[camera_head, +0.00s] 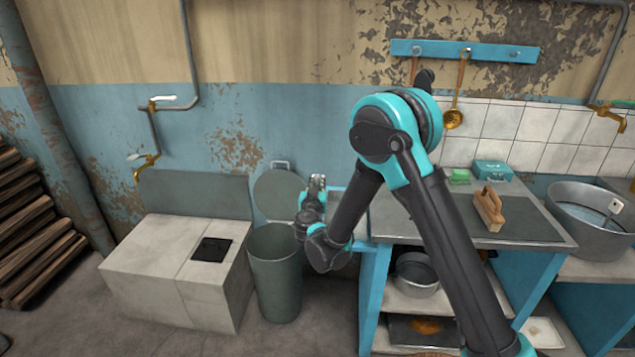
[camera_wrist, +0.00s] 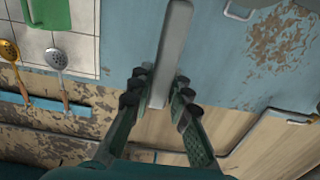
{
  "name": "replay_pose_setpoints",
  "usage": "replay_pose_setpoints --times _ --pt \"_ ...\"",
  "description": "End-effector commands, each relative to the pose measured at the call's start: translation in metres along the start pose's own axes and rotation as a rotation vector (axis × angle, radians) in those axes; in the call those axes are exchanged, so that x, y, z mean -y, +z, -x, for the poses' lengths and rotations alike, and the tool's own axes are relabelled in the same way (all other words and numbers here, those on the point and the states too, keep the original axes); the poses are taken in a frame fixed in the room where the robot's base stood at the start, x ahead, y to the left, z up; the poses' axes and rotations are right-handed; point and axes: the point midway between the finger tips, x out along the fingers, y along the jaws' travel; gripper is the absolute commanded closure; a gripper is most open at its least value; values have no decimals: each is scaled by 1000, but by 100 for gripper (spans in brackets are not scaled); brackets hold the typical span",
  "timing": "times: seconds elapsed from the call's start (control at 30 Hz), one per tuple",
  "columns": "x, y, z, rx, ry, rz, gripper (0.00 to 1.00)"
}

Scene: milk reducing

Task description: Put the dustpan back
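My gripper (camera_head: 317,182) is raised beside the open lid of the grey bin, left of the blue counter. In the wrist view its two fingers (camera_wrist: 160,85) are on either side of a flat light-grey bar (camera_wrist: 172,45). The bar runs from between the fingers to the top edge of the picture. It may be the dustpan's handle, but no pan shape shows. I cannot tell whether the fingers touch the bar. No clear dustpan shows in the head view.
A grey bin (camera_head: 275,280) stands left of the counter, its round lid (camera_head: 275,196) up. A pale box bench (camera_head: 165,270) carries a dark square (camera_head: 211,250). A wooden brush (camera_head: 490,208) rests on the counter. A hook rail (camera_head: 520,53) hangs above.

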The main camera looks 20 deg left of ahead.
Motion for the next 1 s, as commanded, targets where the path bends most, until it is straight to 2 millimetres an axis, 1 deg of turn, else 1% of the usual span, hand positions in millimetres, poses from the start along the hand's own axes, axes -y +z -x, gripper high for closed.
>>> replay_pose_setpoints --times 0.03,0.1,0.13,0.37,0.5,0.57,0.67,0.9,1.0 --pt "0 0 0 0 0 0 74" --pt "0 0 0 0 0 0 66" --pt "0 0 0 0 0 0 63" --pt "0 0 0 0 0 0 63" --pt "0 -4 1 0 0 0 63" --pt "1 -3 8 0 -1 0 63" --pt "1 -3 24 0 -2 0 63" --pt "2 -3 75 0 -3 0 63" --pt "1 -4 92 0 -2 0 63"
